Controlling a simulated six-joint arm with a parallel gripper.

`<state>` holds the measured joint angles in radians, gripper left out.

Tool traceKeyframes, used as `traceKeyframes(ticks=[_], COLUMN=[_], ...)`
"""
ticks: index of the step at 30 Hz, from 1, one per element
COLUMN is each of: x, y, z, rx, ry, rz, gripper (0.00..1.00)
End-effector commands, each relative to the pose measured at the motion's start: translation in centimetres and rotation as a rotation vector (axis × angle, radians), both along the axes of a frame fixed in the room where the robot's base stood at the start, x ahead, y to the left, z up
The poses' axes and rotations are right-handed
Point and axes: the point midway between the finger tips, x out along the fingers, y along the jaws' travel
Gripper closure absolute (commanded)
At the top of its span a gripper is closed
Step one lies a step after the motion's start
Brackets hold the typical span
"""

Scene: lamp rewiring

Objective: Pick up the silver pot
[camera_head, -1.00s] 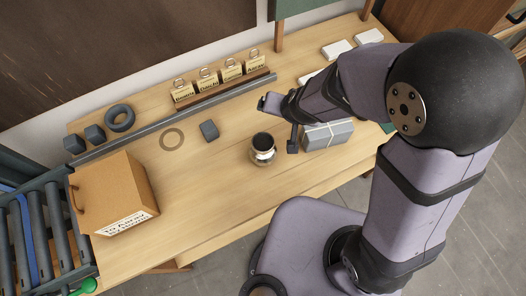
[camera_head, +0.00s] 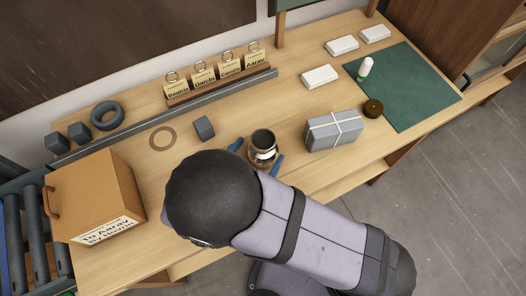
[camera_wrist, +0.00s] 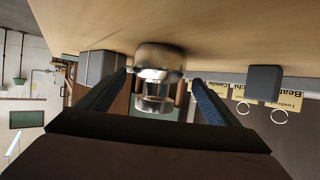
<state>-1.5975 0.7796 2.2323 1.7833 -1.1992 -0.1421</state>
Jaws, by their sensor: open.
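The silver pot (camera_head: 263,143) stands on the wooden table, a shiny round vessel with a dark open top. My gripper (camera_head: 258,158) is open, with a blue-tipped finger on each side of the pot. In the wrist view the pot (camera_wrist: 158,70) lies between the two spread fingers of my gripper (camera_wrist: 155,95), toward their far ends. I cannot tell whether either finger touches it. My arm hides the table in front of the pot.
A grey strapped box (camera_head: 334,131) stands to the pot's right and a small grey block (camera_head: 204,127) to its left. A cardboard box (camera_head: 98,195) stands at left. A rail (camera_head: 180,115) and name tags (camera_head: 216,73) lie behind. A green mat (camera_head: 415,90) is at right.

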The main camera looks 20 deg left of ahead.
Motion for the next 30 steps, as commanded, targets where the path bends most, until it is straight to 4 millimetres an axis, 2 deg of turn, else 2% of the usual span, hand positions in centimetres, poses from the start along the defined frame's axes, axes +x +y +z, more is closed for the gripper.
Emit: traceKeyframes(ticks=[4, 12, 19, 30], x=[0.0, 1.8, 2.3, 6.0], y=[0.0, -0.3, -0.4, -1.3], z=[0.0, -0.7, -0.9, -2.6], rx=[0.004, 0.002, 0.003, 0.002], ry=[-0.007, -0.004, -0.003, -0.003], rz=[-0.002, -0.002, -0.002, -0.003], gripper=[0.15, 0.15, 0.15, 0.15])
